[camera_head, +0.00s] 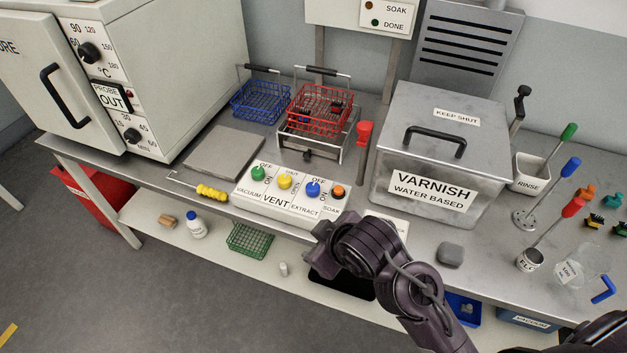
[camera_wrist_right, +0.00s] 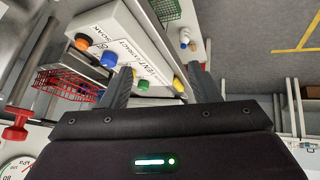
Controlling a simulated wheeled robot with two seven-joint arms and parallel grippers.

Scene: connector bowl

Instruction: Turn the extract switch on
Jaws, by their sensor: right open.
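The extract switch is a blue knob (camera_head: 312,189) on the white control box (camera_head: 270,208) at the bench's front edge. In the right wrist view the blue knob (camera_wrist_right: 109,59) lies just left of one finger; its pointer is too small to read. My right gripper (camera_wrist_right: 159,68) is open, empty and apart from the knob. The orange (camera_head: 338,191), yellow (camera_head: 284,181) and green (camera_head: 258,173) knobs share the panel. My left gripper is not in view.
The varnish tank (camera_head: 435,160) stands right of the box. A red basket (camera_head: 320,108) on a stand and a blue basket (camera_head: 261,101) stand behind it. A red valve (camera_head: 364,132) rises between box and tank. A yellow-handled probe (camera_head: 212,192) lies left of the box.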

